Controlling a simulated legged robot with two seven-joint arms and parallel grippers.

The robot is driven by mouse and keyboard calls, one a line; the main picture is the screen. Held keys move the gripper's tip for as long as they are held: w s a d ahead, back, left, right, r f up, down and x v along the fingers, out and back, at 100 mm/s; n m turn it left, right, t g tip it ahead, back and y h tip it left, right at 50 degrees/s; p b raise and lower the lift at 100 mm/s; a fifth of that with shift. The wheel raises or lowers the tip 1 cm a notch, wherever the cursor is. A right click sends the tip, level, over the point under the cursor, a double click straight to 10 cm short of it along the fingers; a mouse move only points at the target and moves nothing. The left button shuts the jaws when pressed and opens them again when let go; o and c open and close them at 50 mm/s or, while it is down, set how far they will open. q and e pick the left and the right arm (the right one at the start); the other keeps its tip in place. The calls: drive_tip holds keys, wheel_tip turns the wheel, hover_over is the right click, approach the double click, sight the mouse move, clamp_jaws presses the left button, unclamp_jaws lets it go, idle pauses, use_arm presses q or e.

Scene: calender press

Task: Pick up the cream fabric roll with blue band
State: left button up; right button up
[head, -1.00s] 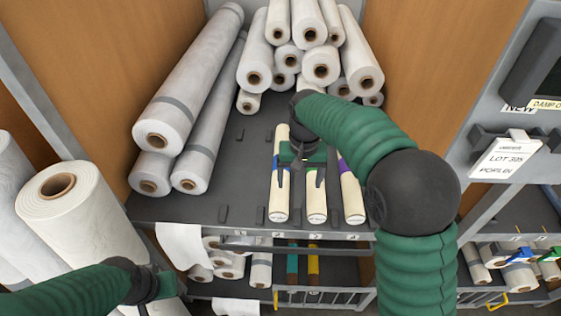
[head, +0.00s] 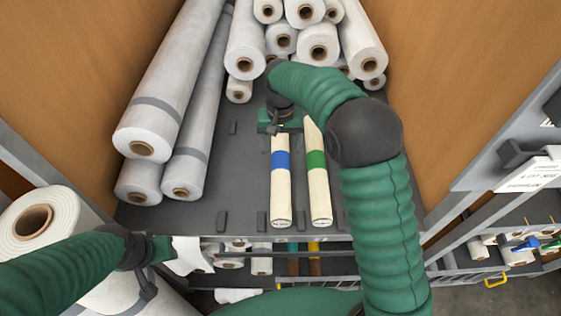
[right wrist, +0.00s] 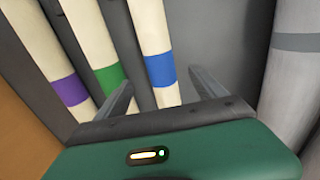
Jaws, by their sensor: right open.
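The cream fabric roll with the blue band (head: 281,182) lies lengthwise on the dark shelf, its near end toward me. My right gripper (head: 273,128) is open over the far part of this roll and hides that part. In the right wrist view the blue-banded roll (right wrist: 159,68) shows between the two spread fingers of the right gripper (right wrist: 163,88). I cannot tell how far above it the fingers are. My left gripper (head: 148,278) is low at the left, away from the roll; its jaws do not show clearly.
A green-banded cream roll (head: 317,172) lies close on the right; a purple-banded one (right wrist: 70,91) shows in the wrist view. Large pale rolls (head: 185,175) lie left, and more rolls (head: 318,55) are stacked behind. Small dark stops (head: 221,221) stand on the shelf (head: 240,165).

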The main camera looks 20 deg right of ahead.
sight(280, 158)
drive_tip(key=f, duration=0.4)
drive_tip(key=w+f, duration=0.1)
drive_tip(key=f, duration=0.1)
drive_tip(key=shift+a+f+p, duration=0.1)
drive_tip(key=shift+f+p, duration=0.05)
drive_tip(key=shift+p, duration=0.2)
drive_tip(key=f, duration=0.2)
drive_tip(key=f+p, duration=0.1)
drive_tip(key=shift+s+d+f, duration=0.1)
drive_tip(key=shift+d+f, duration=0.1)
drive_tip(key=shift+f, duration=0.45)
drive_tip(key=shift+c, duration=1.3)
drive_tip(key=c, duration=0.7)
use_arm(q)
drive_tip(key=shift+w+a+r, duration=0.1)
drive_tip(key=shift+w+r, duration=0.25)
drive_tip(key=shift+r, duration=0.4)
use_arm(e)
clamp_jaws()
